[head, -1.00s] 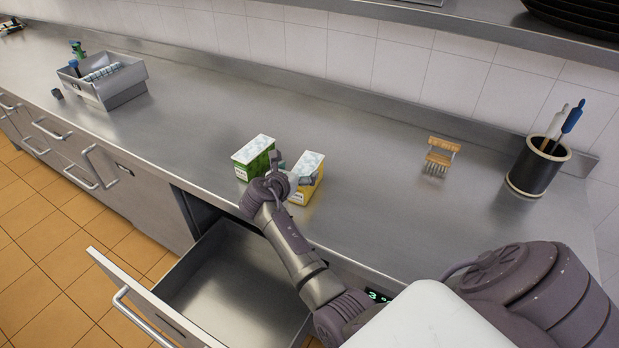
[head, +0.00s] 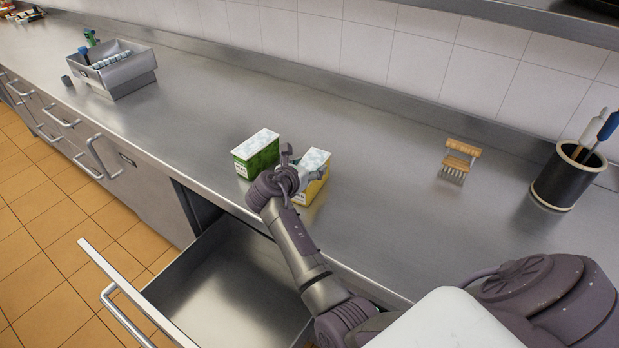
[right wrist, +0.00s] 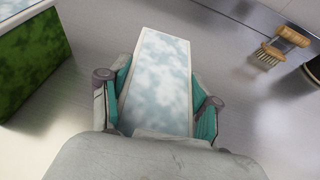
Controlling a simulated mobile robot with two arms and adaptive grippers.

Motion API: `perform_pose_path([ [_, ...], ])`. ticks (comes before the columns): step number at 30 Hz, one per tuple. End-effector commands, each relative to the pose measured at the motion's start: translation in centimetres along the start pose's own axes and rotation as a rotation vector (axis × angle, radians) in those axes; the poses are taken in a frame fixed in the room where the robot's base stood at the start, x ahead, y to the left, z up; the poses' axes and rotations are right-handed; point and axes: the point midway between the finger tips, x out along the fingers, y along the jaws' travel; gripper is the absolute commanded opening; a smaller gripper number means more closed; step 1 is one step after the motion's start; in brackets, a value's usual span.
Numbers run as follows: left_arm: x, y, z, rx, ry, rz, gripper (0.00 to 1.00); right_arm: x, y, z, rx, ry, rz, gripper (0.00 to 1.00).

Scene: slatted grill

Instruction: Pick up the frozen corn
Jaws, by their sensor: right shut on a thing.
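A yellow box with a frosty white top, likely the frozen corn (head: 315,188), stands on the steel counter in the head view. Its top (right wrist: 158,75) fills the middle of the right wrist view. My right gripper (head: 302,170) is shut on this box, with a finger on each side of it (right wrist: 160,110). A green box (head: 257,155) with a similar frosty top stands just to the left, apart from the yellow one. It also shows at the left edge of the right wrist view (right wrist: 30,65). My left gripper is not in view.
An open, empty drawer (head: 235,290) juts out below the counter front. A grey bin (head: 125,76) with bottles stands at the far left. The counter (head: 370,150) behind the boxes is clear.

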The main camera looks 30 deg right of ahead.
Motion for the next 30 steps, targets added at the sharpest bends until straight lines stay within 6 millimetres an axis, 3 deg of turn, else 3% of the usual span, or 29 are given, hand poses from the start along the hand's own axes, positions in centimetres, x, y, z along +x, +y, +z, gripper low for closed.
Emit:
perform_pose_path([
  [1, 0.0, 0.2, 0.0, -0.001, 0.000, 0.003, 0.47, 0.1, -0.1, -0.1, -0.001, 0.002, -0.002, 0.28],
  [6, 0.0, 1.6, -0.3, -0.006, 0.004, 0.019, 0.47, 0.1, -0.1, -0.1, -0.001, 0.003, -0.003, 0.00],
  [17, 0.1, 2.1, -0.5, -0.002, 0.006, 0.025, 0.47, -0.1, -0.1, 0.5, 0.002, -0.002, -0.002, 0.00],
  [25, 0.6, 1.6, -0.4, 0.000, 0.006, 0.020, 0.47, -1.5, 0.1, 3.9, 0.008, -0.007, 0.002, 0.00],
  [30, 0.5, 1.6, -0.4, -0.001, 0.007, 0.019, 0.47, -3.4, -3.1, 5.1, 0.005, -0.004, 0.000, 0.00],
])
